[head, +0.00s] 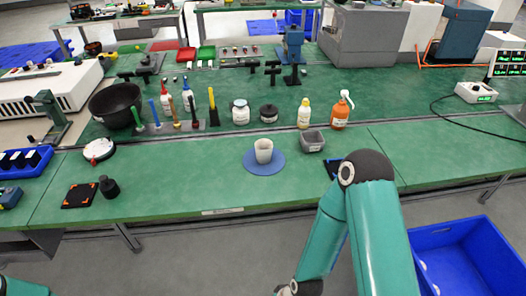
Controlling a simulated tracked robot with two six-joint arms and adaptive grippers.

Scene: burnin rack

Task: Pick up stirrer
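I cannot tell for sure which thing is the stirrer. Several slim upright tools stand in a row on a low holder at the left, among them a blue one (155,113), a brown one (175,112) and a black-and-yellow one (213,106). A white cup (263,150) stands upright on a round blue mat (250,167) near the front edge. My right arm rises at the lower right and bends down out of the picture; its gripper is not seen. Only a piece of my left arm shows at the bottom left corner; its gripper is not seen.
A black bowl (115,104), white jar (241,112), pump bottle (340,112), grey bin (312,141) and black weight (109,187) stand on the green bench. A dark blue item (333,167) is partly hidden by my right arm. A blue crate (468,258) is below right.

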